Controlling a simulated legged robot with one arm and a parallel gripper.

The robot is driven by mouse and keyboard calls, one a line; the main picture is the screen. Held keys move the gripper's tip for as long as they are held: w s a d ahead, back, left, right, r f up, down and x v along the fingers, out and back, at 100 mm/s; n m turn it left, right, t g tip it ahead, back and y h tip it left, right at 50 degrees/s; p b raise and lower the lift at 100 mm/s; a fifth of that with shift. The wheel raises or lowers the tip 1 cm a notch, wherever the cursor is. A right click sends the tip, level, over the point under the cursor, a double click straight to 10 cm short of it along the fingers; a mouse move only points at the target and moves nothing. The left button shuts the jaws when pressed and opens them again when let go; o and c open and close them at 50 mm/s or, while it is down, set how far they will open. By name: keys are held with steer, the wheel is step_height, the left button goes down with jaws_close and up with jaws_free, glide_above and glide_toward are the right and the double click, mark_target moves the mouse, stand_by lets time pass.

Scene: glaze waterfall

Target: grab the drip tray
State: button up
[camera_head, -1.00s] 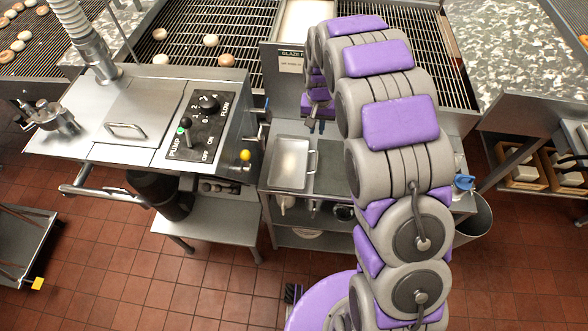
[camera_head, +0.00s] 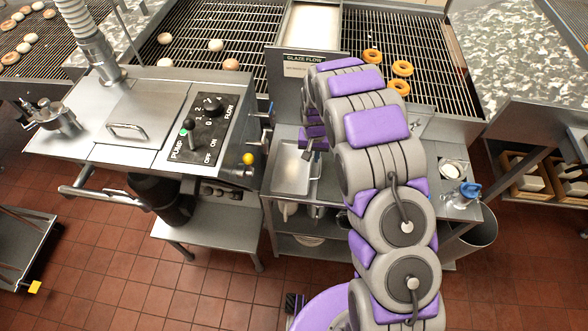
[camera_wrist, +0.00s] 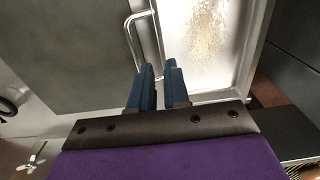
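The drip tray (camera_head: 290,172) is a shallow rectangular metal tray on the steel counter, with a bar handle on its right side in the head view. In the wrist view the tray (camera_wrist: 205,35) shows a pale, stained inside, and its handle (camera_wrist: 130,38) curves toward my fingers. My gripper (camera_wrist: 160,66) has two blue fingers with a narrow gap between them. The fingertips are beside the lower end of the handle and overlap it in view; contact cannot be told. In the head view my gripper (camera_head: 310,150) is over the tray's handle side, partly hidden by my arm.
The pump control box (camera_head: 203,125) stands left of the tray, with a yellow knob near it. A blue-topped item (camera_head: 470,189) is on the counter at right. Doughnuts (camera_head: 372,56) lie on the conveyor grate behind. Tiled floor is open in front.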

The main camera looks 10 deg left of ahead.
mark_target(298, 167)
steer(key=f, duration=0.1)
steer(key=f+b, duration=0.1)
steer(key=f, duration=0.1)
steer(key=s+f, duration=0.1)
steer(key=f, duration=0.1)
steer(key=shift+a+f, duration=0.15)
jaws_close()
stand_by(1.3)
